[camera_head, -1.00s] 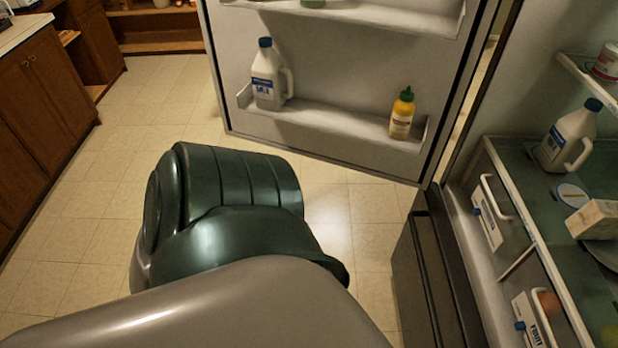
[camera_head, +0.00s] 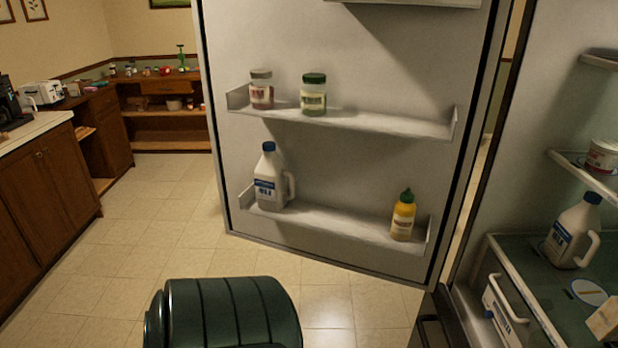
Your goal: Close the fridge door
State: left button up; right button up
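The fridge door (camera_head: 350,170) stands wide open in the middle of the head view, its inner side facing me. Its hinge side is at the right, beside the fridge body (camera_head: 570,120). The door's upper shelf (camera_head: 390,124) holds two jars, and its lower shelf (camera_head: 340,225) holds a milk jug (camera_head: 268,180) and a yellow bottle (camera_head: 403,216). A dark green rounded part of my own body shows at the bottom, apart from the door in the picture. Neither gripper is in view.
A wooden counter cabinet (camera_head: 45,180) stands at the left, with wooden shelves (camera_head: 165,115) at the back. The tiled floor (camera_head: 150,220) between is clear.

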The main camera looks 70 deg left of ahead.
aim_at(411, 84)
jog(key=k+j+z, duration=0.1)
jog(key=j, duration=0.35)
jog(key=k+j, duration=0.15)
jog(key=j, duration=0.3)
jog(key=k+j+z, duration=0.15)
jog(key=j, duration=0.3)
jog(key=k+j, duration=0.15)
jog(key=j, duration=0.25)
jog(key=k+j+z, duration=0.15)
jog(key=j, duration=0.25)
jog(key=k+j+z, duration=0.1)
jog(key=j, duration=0.35)
jog(key=k+j+z, duration=0.15)
jog(key=j, duration=0.4)
jog(key=k+j+z, duration=0.2)
jog(key=k+j, duration=0.15)
jog(key=j, duration=0.15)
jog(key=k+j+z, duration=0.15)
jog(key=j, duration=0.3)
jog(key=k+j+z, duration=0.15)
jog(key=k+j, duration=0.3)
jog(key=j+z, duration=0.15)
jog(key=j, duration=0.35)
jog(key=k+j+z, duration=0.1)
jog(key=j, duration=0.45)
jog(key=j+z, duration=0.15)
jog(key=j, duration=0.35)
jog(key=k+j+z, duration=0.15)
jog(key=j, duration=0.95)
jog(key=i+z, duration=0.05)
